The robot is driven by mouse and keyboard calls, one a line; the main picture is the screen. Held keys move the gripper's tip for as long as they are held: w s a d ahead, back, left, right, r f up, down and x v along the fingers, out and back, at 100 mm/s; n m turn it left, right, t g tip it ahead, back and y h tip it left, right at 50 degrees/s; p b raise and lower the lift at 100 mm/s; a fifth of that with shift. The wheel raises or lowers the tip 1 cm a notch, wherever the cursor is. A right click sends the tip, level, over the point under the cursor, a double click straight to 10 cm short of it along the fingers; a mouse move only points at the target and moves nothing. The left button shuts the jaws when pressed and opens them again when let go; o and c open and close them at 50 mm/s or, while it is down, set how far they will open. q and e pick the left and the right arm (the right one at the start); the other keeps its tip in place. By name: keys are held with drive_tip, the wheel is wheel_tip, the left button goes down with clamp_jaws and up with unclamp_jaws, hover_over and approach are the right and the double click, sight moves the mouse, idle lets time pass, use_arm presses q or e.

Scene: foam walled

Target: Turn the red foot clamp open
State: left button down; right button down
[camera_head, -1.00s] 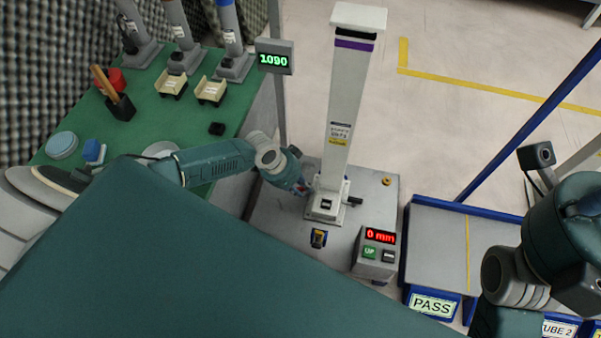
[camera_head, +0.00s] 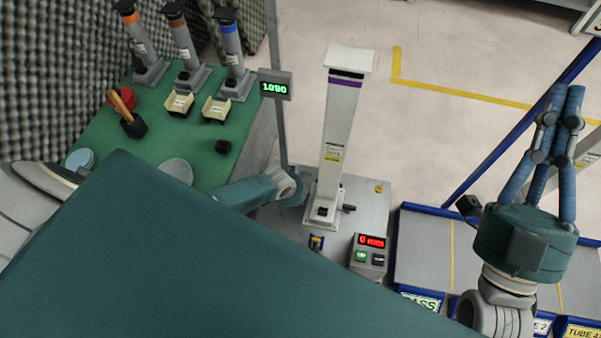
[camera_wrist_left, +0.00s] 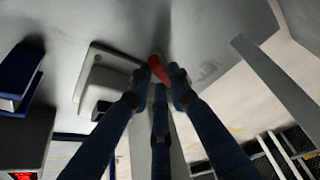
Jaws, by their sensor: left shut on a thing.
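The red foot clamp (camera_wrist_left: 158,70) shows in the left wrist view as a small red lever beside the grey foot of the column. My left gripper (camera_wrist_left: 163,82) has its blue fingertips closed around it. In the head view my left arm reaches to the left side of the column's foot (camera_head: 322,212); its fingers and the clamp are hidden there. The white column (camera_head: 333,140) with a purple band stands upright on the grey plate. My right gripper (camera_head: 565,100) is raised at the right, fingers pointing up, away from the column; whether it is open is unclear.
A display box (camera_head: 368,252) with red digits and a green button stands right of the foot. A post with a green 1090 display (camera_head: 274,86) rises behind my left arm. A green table (camera_head: 195,145) lies left. Labelled bins (camera_head: 425,262) stand at the right.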

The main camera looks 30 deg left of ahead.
use_arm(q)
drive_tip(key=shift+d+r+n+y+p, duration=0.1)
drive_tip(key=shift+d+n+y+p, duration=0.15)
drive_tip(key=shift+n+p, duration=0.55)
drive_tip(key=shift+n+y+p, duration=0.3)
drive_tip(key=shift+n+y, duration=0.15)
drive_tip(key=shift+n, duration=0.75)
drive_tip(key=shift+w+n+y, duration=0.1)
drive_tip(key=shift+n+y, duration=0.2)
drive_tip(key=shift+n, duration=0.2)
use_arm(e)
drive_tip(key=w+f+g+h, duration=0.1)
drive_tip(key=w+f+g, duration=0.1)
drive_tip(key=f+g, duration=0.2)
drive_tip(key=w+f+g+h, duration=0.1)
drive_tip(key=w+f+g, duration=0.2)
drive_tip(key=f, duration=0.7)
drive_tip(key=shift+w+d+f+g+h, duration=0.15)
drive_tip(key=shift+w+f+g+h, duration=0.15)
drive_tip(key=shift+f+g+h, duration=0.1)
use_arm(q)
drive_tip(key=shift+a, duration=0.1)
drive_tip(key=c, duration=1.6)
unclamp_jaws()
drive_tip(key=shift+v, duration=5.9)
